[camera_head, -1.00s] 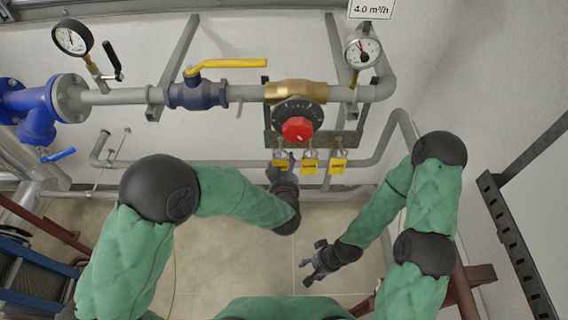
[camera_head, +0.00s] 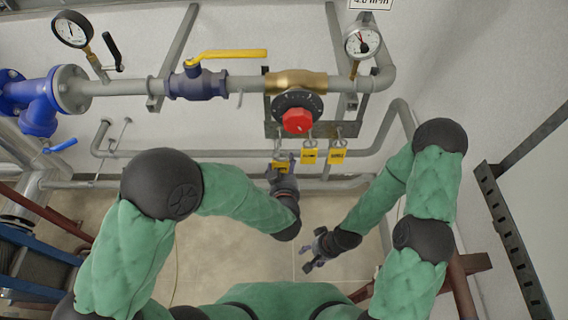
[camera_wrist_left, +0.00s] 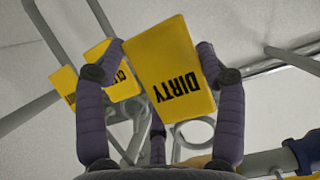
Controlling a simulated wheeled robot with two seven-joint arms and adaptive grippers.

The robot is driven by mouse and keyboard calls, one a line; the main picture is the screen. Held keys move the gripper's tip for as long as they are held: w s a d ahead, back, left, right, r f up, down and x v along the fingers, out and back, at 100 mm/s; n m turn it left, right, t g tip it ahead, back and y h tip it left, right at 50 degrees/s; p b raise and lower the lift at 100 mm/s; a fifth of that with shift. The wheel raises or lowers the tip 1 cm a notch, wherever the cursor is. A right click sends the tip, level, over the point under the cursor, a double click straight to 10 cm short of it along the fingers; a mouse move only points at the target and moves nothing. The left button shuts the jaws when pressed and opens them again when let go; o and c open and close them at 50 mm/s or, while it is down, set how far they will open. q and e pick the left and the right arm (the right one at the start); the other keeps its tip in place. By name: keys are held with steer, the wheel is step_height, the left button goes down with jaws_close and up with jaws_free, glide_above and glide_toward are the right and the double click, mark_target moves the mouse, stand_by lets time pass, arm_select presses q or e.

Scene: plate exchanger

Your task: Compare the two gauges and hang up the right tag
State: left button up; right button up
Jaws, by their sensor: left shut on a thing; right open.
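The left gauge (camera_head: 73,28), white with a dark rim, stands on the pipe at upper left. The right gauge (camera_head: 363,43) has a steel rim and a red needle; readings are too small to tell. My left gripper (camera_head: 281,168) is shut on the yellow DIRTY tag (camera_wrist_left: 168,70), below the left end of the tag bracket. I cannot tell whether its ring is off the hook. Two yellow tags hang to its right, a middle tag (camera_head: 309,156) and a right tag (camera_head: 337,156); the nearer one's lettering starts "CL" in the wrist view. My right gripper (camera_head: 312,250) is open and empty, low over the floor.
A red knob (camera_head: 297,120) sits above the tags on the brass valve (camera_head: 297,82). A yellow-handled valve (camera_head: 198,85) is on the pipe to its left. A blue fitting (camera_head: 45,97) is at far left. A black slotted rail (camera_head: 515,240) stands at right.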

arm_select(q)
steer(key=shift+s+r+p, duration=0.1)
steer(key=shift+s+p, duration=0.2)
steer(key=shift+s, duration=0.8)
arm_select(e)
steer(key=shift+r, duration=0.35)
